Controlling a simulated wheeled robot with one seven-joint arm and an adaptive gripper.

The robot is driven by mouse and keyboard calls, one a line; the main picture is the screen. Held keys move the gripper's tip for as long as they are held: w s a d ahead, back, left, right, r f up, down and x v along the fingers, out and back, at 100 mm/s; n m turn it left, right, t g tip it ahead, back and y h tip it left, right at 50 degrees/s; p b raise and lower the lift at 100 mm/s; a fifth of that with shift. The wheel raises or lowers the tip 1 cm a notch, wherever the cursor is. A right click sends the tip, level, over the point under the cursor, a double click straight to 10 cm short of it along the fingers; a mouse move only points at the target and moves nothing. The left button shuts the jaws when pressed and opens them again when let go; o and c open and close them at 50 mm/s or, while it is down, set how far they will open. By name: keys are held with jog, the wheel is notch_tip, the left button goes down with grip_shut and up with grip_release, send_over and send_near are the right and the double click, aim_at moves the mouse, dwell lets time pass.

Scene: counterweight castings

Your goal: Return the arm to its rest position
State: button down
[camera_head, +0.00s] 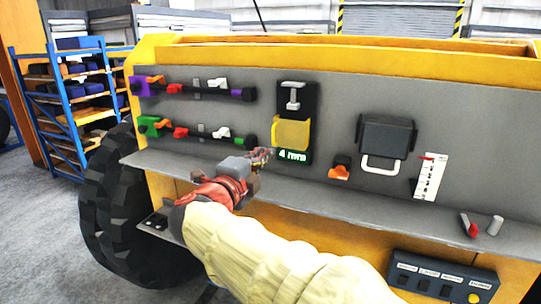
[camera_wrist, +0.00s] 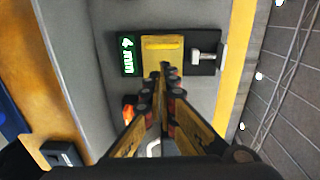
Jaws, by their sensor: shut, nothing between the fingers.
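My arm comes up from the bottom of the head view, in a cream sleeve with a red wrist part. My gripper (camera_head: 262,154) is in front of the grey panel (camera_head: 340,92), just left of and below the yellow block (camera_head: 291,133). In the wrist view my gripper (camera_wrist: 163,68) is shut, its fingers together and empty. The fingertips overlap the lower edge of the yellow block (camera_wrist: 160,43) in that view; whether they touch it I cannot tell. A green-lit "4 mm" display (camera_head: 293,156) sits below the block, and it also shows in the wrist view (camera_wrist: 127,55).
Two rows of coloured levers (camera_head: 190,88) are on the panel's left. A black box with a handle (camera_head: 385,140), an orange switch (camera_head: 339,172) and a white scale (camera_head: 430,177) are to the right. A grey ledge (camera_head: 350,205) juts out below. A blue rack (camera_head: 75,95) stands far left.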

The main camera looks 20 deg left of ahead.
jog(key=s+a+f+n+g+y, duration=0.25)
jog(key=s+a+n+y, duration=0.25)
jog(key=a, duration=0.3)
jog(key=s+a+f+n+g+y, duration=0.1)
jog(key=s+a+f+n+y, duration=0.2)
jog(key=s+a+n+y, duration=0.3)
jog(key=s+f+n+g+y+b, duration=0.1)
jog(key=s+f+n+g+b, duration=0.4)
jog(key=f+n, duration=0.4)
jog(key=s+d+f+g+h+b, duration=0.1)
jog(key=s+d+f+h+b, duration=0.2)
jog(key=d+f+b, duration=0.3)
jog(key=s+d+f+m+g+h+b, duration=0.1)
jog(key=s+d+f+h+b, duration=0.3)
jog(key=d+f, duration=1.3)
jog(key=s+d+f+g+h+b, duration=0.1)
jog(key=s+d+f+h+b, duration=0.2)
jog(key=d, duration=2.9)
jog(key=s+f+b, duration=0.3)
jog(key=f+b, duration=0.3)
jog(key=f, duration=0.2)
jog(key=shift+s+d+f+g+h+b, duration=0.25)
jog(key=shift+s+g+h+b, duration=0.1)
jog(key=shift+h+b, duration=0.05)
